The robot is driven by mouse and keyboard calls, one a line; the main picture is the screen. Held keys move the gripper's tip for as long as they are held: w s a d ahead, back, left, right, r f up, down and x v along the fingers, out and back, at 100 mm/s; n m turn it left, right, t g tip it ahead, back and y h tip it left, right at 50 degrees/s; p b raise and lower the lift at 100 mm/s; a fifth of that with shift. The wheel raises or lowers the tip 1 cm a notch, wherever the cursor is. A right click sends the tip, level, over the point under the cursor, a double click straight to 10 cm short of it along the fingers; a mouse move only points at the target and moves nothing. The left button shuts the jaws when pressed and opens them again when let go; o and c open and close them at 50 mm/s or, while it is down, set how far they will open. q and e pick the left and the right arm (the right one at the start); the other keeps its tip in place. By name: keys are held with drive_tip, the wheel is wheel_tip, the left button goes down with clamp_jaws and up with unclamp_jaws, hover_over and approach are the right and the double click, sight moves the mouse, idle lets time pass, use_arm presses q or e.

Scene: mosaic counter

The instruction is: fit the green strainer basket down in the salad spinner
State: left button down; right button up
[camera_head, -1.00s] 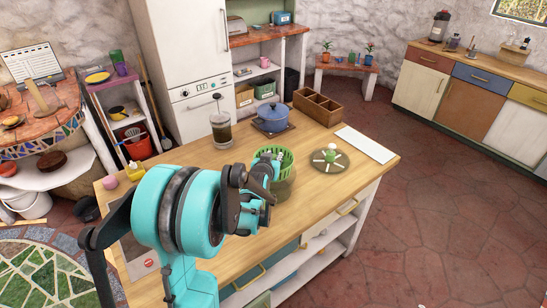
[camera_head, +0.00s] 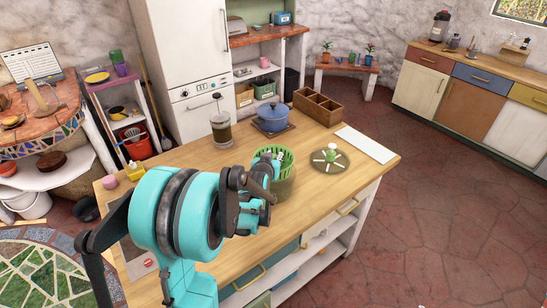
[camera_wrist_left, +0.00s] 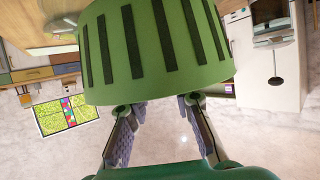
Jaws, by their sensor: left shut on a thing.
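The green strainer basket (camera_head: 288,158) has slotted sides and is at the mouth of the salad spinner bowl (camera_head: 286,189), a translucent olive bowl on the counter. The gripper partly hides both, so I cannot tell how deep the basket sits. My left gripper (camera_head: 272,161) is shut on the basket's edge. In the left wrist view the basket (camera_wrist_left: 156,50) fills the upper middle, with the fingers (camera_wrist_left: 157,107) at its edge. My right gripper is not in view.
A round olive disc with pale spokes and a green knob (camera_head: 330,165) lies right of the bowl. A blue pot (camera_head: 272,120), a French press (camera_head: 221,130), a wooden divided box (camera_head: 318,109) and a white board (camera_head: 367,146) stand around the back. Bare wooden counter (camera_head: 228,165) lies left of the bowl.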

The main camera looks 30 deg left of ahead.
sight(267, 197)
use_arm(q)
drive_tip(key=shift+f+b, duration=4.25)
drive_tip(key=shift+f, duration=0.45)
idle(1.9)
drive_tip(key=c, duration=1.2)
unclamp_jaws()
drive_tip(key=v, duration=1.2)
drive_tip(key=shift+r, duration=0.1)
